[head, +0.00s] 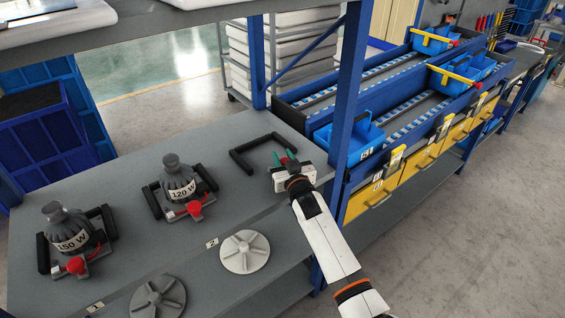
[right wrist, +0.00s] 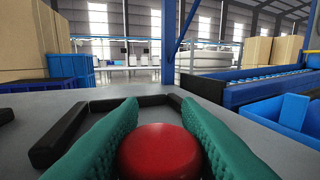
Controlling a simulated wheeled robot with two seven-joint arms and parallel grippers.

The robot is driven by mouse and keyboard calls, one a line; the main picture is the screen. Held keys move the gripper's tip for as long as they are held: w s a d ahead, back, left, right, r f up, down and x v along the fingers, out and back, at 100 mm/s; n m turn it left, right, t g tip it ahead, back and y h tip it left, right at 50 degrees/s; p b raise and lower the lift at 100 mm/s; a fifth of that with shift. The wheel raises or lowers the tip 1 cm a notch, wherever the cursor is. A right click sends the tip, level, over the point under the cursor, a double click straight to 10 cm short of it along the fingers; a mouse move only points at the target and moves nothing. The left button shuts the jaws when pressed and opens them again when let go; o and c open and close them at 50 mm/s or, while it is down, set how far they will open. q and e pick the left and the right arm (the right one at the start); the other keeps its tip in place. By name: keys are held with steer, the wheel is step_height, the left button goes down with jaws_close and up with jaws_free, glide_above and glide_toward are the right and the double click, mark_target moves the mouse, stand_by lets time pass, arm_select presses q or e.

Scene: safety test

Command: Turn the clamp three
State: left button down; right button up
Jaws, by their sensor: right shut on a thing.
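My right gripper (head: 283,158) has green fingers and is at the rightmost station of the grey bench. In the right wrist view its fingers (right wrist: 160,135) are shut around a round red clamp knob (right wrist: 159,151). In the head view my gripper mostly hides this clamp. A black bar frame (head: 244,162) stands just behind it, with no motor seen in it. Two other red clamps show: one (head: 193,208) in front of the middle motor (head: 178,180) and one (head: 76,266) in front of the left motor (head: 65,228). My left gripper is not in view.
Two pale finned discs, one (head: 245,251) and a greyer one (head: 158,298), lie along the bench's front. A blue post (head: 349,90) rises close to my right arm. Blue bins (head: 362,142) stand on the rack at right. A shelf (head: 160,22) hangs above.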

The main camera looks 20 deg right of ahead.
steer(key=shift+m+h+b, duration=0.3)
steer(key=shift+m+h, duration=0.1)
steer(key=shift+h, duration=0.2)
steer(key=o, duration=0.9)
steer(key=s, duration=1.2)
steer(key=shift+a+b, duration=0.25)
steer(key=shift+b, duration=0.05)
